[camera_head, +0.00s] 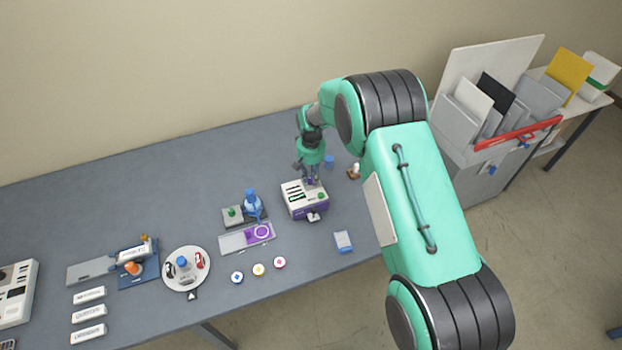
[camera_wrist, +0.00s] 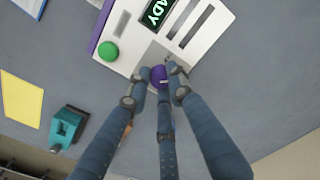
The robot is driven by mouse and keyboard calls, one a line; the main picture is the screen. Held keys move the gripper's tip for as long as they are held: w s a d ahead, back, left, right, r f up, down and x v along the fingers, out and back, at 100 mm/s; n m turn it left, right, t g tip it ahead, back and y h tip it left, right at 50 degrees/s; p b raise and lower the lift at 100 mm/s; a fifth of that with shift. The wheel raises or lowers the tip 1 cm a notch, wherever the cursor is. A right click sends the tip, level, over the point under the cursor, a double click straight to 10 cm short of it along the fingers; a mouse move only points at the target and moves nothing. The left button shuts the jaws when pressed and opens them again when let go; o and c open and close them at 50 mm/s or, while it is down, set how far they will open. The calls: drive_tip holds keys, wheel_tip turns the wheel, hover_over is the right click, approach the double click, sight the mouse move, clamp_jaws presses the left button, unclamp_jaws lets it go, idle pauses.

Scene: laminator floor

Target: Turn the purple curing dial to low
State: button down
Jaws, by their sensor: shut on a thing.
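The purple curing dial (camera_wrist: 158,75) is a small round knob at the edge of a white machine (camera_wrist: 205,40), seen in the wrist view. My gripper (camera_wrist: 159,71) has its fingers closed around the dial, one on each side and a third below it. A small pale mark shows on the dial, but I cannot read its setting. In the head view my gripper (camera_head: 312,182) reaches down at the back of the machine (camera_head: 303,197), which has a white top and purple base. The fingers and arm hide the dial there.
The machine carries a green button (camera_wrist: 108,50) and a dark display (camera_wrist: 158,12) ending in "ADY". A blue-and-white box (camera_head: 343,241) lies in front. The back left table is clear.

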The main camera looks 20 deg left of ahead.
sight(311, 178)
idle(0.3)
drive_tip(key=c, duration=1.5)
unclamp_jaws()
drive_tip(key=shift+c, duration=0.2)
drive_tip(key=shift+r, duration=0.1)
wheel_tip(311, 178, up, 12)
